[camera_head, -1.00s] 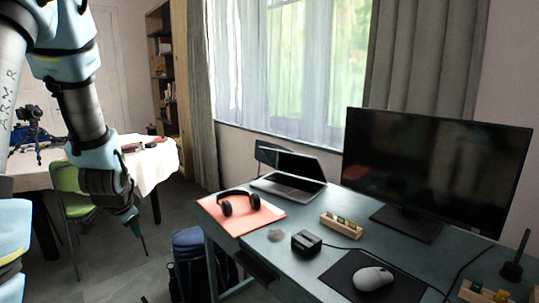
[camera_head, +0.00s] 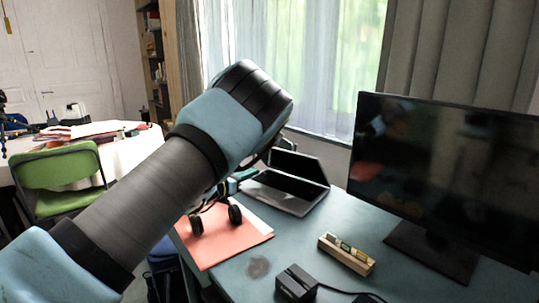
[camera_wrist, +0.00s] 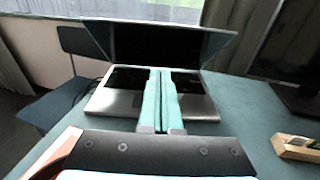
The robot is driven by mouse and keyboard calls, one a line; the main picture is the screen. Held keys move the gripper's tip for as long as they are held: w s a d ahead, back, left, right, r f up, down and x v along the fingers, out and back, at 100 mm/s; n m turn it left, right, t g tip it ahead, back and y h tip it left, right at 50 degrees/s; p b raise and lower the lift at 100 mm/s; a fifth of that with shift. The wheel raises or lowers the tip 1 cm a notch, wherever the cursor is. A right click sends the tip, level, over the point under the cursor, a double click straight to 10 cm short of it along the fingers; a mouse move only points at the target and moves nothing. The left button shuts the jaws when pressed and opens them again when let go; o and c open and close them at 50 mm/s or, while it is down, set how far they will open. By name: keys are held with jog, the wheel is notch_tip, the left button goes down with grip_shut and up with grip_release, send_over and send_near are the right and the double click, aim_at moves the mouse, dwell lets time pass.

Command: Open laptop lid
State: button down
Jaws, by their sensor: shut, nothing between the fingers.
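The laptop stands on the desk with its lid (camera_wrist: 160,42) raised part way and its dark screen facing my wrist camera. Its silver base with a dark keyboard (camera_wrist: 198,95) lies flat below. In the head view the laptop (camera_head: 283,190) sits at the desk's far left, partly hidden by my arm. My gripper (camera_wrist: 163,72) is shut and empty; its two teal fingers lie side by side over the keyboard in the wrist view, tips near the bottom of the screen. I cannot tell whether they touch it.
Black headphones (camera_head: 216,217) lie on a red folder (camera_head: 238,246) in front of the laptop. A large monitor (camera_head: 445,170) stands to the right. A wooden holder (camera_head: 346,255) and a black box (camera_head: 296,283) lie on the desk. A chair (camera_wrist: 66,85) is left of the laptop.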

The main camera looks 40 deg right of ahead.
jog(key=p, duration=0.3)
send_near(281, 153)
notch_tip(281, 153, down, 3)
jog(key=d, duration=0.2)
jog(key=shift+w+d+r+p, duration=0.25)
jog(key=shift+d+r, duration=0.1)
jog(key=shift+d, duration=0.3)
jog(key=shift+w+d+r+p, duration=0.1)
jog(key=shift+d+r+p, duration=0.2)
jog(key=shift+d, duration=0.35)
jog(key=shift+w+d+r+p, duration=0.2)
jog(key=shift+d+r, duration=0.2)
jog(key=shift+d, duration=0.3)
